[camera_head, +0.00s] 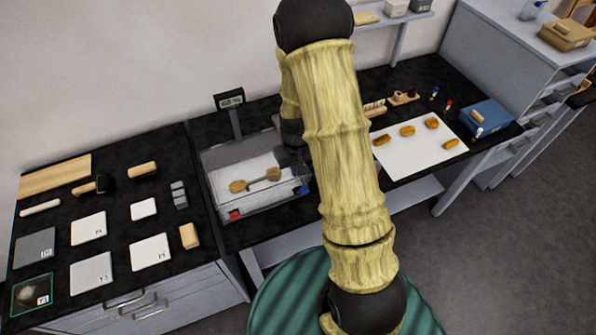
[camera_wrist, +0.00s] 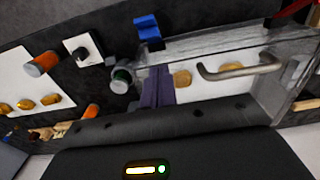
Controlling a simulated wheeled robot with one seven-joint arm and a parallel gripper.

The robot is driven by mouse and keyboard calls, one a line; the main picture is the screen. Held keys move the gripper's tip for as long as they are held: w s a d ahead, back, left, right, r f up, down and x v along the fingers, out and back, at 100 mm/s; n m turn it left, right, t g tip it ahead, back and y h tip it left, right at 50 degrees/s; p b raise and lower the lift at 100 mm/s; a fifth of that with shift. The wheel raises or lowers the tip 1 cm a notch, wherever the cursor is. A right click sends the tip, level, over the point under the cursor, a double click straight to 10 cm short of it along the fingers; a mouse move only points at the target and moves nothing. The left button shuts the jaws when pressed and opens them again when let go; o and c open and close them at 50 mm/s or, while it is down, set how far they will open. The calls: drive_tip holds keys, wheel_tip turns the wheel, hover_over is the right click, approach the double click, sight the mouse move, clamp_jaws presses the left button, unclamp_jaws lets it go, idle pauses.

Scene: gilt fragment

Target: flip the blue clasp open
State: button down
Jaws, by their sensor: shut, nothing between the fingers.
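The blue clasp (camera_head: 303,190) is at the front right of a clear-walled case (camera_head: 262,205), partly beside my arm. In the wrist view the blue clasp (camera_wrist: 148,28) is at the top, by the case's edge, with an upper flap and a lower part; I cannot tell whether it is fastened. My gripper (camera_wrist: 158,72) shows as narrow dark purple fingers, shut together and empty, over the case. A gap shows between the fingertips and the clasp. A red clasp (camera_head: 236,215) is at the case's front left.
The case holds gilt pieces (camera_head: 239,186); its metal handle (camera_wrist: 240,70) lies close to my fingers. A white sheet (camera_head: 408,158) with several brown pieces and a blue box (camera_head: 486,117) are at the right. White tiles (camera_head: 88,226) and blocks cover the left bench.

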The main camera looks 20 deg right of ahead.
drive_tip(key=shift+w+a+r+p, duration=0.15)
drive_tip(key=shift+w+r+p, duration=0.25)
drive_tip(key=shift+w+r, duration=0.3)
drive_tip(key=shift+w+r+b, duration=0.1)
drive_tip(key=shift+w+b, duration=0.1)
drive_tip(key=shift+b, duration=0.3)
drive_tip(key=s+r+b, duration=0.2)
drive_tip(key=s+r, duration=0.2)
drive_tip(key=r, duration=0.4)
drive_tip(key=shift+d+r, duration=0.25)
drive_tip(key=shift+r, duration=0.1)
drive_tip(key=shift+w, duration=0.1)
drive_tip(key=shift+a, duration=0.1)
